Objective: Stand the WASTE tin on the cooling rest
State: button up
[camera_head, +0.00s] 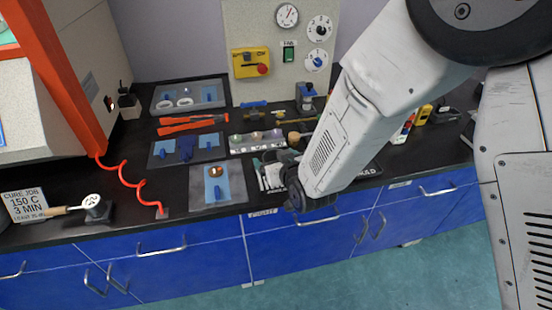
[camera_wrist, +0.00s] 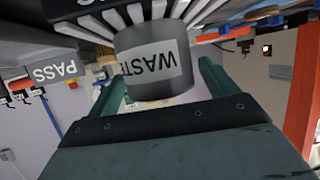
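The WASTE tin (camera_wrist: 155,75) is a dark grey cylinder with a pale label, upside down in the wrist view. It sits between the two green fingers of my gripper (camera_wrist: 163,80), which reach along its sides; whether they press on it is hard to tell. White slats on a dark base, apparently the cooling rest (camera_wrist: 97,24), spread out behind the tin. I cannot tell whether the tin touches them. In the head view, my gripper (camera_head: 298,196) is over the bench's front edge beside the slatted rest (camera_head: 268,176); the tin is hidden there.
A PASS label (camera_wrist: 55,70) shows beside the slats. A grey mat with a blue pad (camera_head: 217,186) lies left of the rest. A multi-cup tray (camera_head: 257,141) is behind it. Blue drawers (camera_head: 290,247) run below.

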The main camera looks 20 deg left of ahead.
jog(key=shift+r, duration=0.15)
jog(key=v, duration=1.2)
